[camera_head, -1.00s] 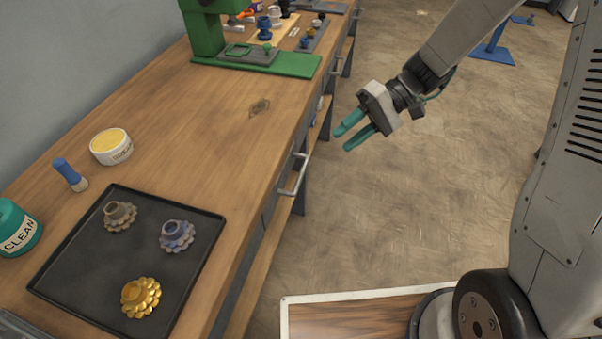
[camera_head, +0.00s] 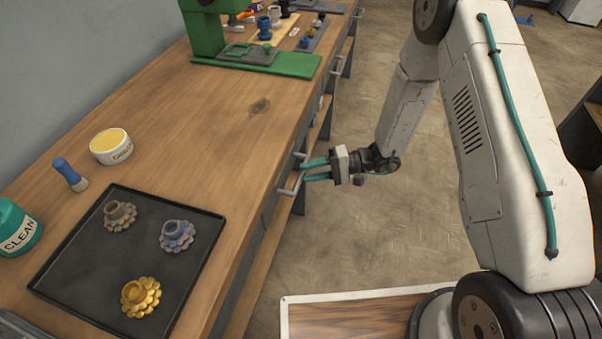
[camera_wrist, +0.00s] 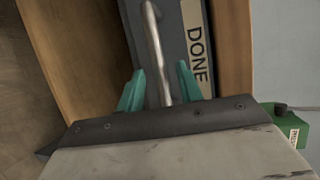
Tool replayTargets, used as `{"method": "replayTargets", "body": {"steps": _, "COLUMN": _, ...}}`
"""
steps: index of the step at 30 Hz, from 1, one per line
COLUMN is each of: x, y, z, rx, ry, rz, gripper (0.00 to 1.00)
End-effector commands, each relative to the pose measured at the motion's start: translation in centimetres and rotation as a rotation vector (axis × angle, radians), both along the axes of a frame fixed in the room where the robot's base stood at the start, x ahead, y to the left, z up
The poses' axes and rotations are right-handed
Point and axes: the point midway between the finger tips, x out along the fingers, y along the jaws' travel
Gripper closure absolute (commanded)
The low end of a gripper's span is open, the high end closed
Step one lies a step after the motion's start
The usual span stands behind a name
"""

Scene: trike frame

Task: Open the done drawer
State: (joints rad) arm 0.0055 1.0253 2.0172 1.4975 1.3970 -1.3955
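The done drawer (camera_wrist: 177,45) is a dark grey front under the workbench top, with a "DONE" label (camera_wrist: 197,55) in the wrist view. Its metal bar handle (camera_wrist: 156,45) runs between the two teal fingers of my gripper (camera_wrist: 160,88). The fingers are open, one on each side of the bar, with a gap visible on both sides. In the head view my gripper (camera_head: 304,170) points left at the bench front, its fingertips at the handle (camera_head: 290,186). The drawer looks closed flush with the bench.
The wooden bench (camera_head: 215,140) carries a black tray (camera_head: 85,255) with several flower-shaped parts, a yellow-topped tin (camera_head: 111,147), a blue brush (camera_head: 69,173) and a green press (camera_head: 255,62). The floor (camera_head: 345,240) right of the bench is open.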

Motion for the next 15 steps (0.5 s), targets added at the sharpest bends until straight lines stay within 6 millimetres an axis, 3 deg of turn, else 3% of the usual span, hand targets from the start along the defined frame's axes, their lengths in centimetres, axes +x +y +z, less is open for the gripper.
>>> {"method": "replayTargets", "body": {"steps": 6, "x": -0.2, "y": 2.7, "z": -0.5, "rx": -0.001, "ry": 0.001, "rz": 0.003, "gripper": 0.64}}
{"method": "replayTargets", "body": {"steps": 15, "x": -0.2, "y": 3.3, "z": -0.6, "rx": -0.001, "ry": 0.001, "rz": 0.002, "gripper": 0.64}}
